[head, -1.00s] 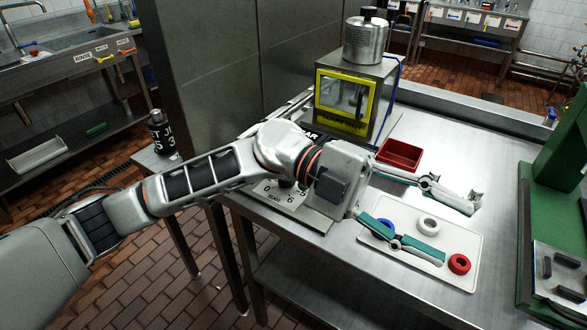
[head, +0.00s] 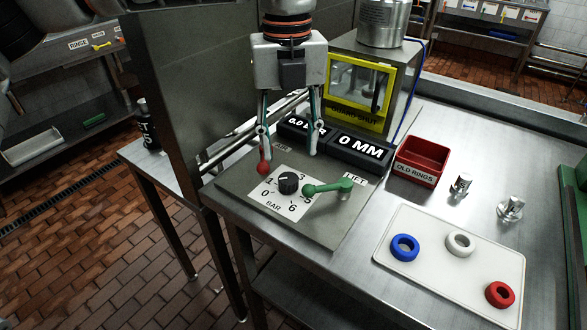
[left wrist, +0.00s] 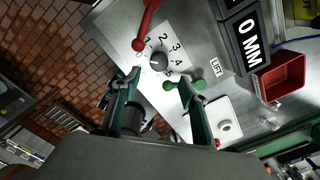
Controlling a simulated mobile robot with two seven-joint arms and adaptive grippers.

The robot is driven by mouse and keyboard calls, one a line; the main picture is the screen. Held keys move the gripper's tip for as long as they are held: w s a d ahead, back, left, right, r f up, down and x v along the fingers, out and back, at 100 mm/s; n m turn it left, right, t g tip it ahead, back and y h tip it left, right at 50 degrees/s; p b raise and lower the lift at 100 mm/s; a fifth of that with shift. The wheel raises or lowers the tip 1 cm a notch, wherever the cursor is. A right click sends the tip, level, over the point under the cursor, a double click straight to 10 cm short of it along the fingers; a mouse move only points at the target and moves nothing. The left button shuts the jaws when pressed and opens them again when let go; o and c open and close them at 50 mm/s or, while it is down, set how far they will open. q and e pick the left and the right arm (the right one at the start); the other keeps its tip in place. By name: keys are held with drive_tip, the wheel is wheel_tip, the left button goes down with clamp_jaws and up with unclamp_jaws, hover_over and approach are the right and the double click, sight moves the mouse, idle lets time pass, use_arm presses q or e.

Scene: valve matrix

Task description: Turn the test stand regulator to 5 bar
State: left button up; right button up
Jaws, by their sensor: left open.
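The regulator is a small black knob (head: 289,183) on a white dial plate (head: 275,203) with numbers up to 6 and the word BAR. It also shows in the left wrist view (left wrist: 158,62). I cannot read exactly where its mark points. The dark display (head: 307,131) behind it reads 0.0 BAR, beside one reading 0 MM. My left gripper (head: 289,148) is open and empty, fingers pointing down, above and behind the knob in the head view. In the left wrist view the knob lies just beyond and between the fingertips (left wrist: 160,84). My right gripper is out of view.
A green lever (head: 327,187) marked LIFT is close right of the knob; a red-ended lever (head: 263,166) is close to its left. A yellow-framed guard box (head: 358,88) stands behind. A red bin (head: 421,162) and a white tray (head: 400,264) with rings are on the right.

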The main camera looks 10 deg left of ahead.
sight(288, 178)
use_arm(q)
drive_tip(key=shift+w+a+f, duration=0.1)
drive_tip(key=shift+w+a, duration=0.05)
drive_tip(key=shift+a, duration=0.1)
wheel_tip(288, 178, down, 7)
drive_tip(key=shift+d+f+b, duration=0.1)
drive_tip(key=shift+f+b, duration=0.1)
drive_tip(key=shift+b, duration=0.45)
drive_tip(key=c, duration=1.1)
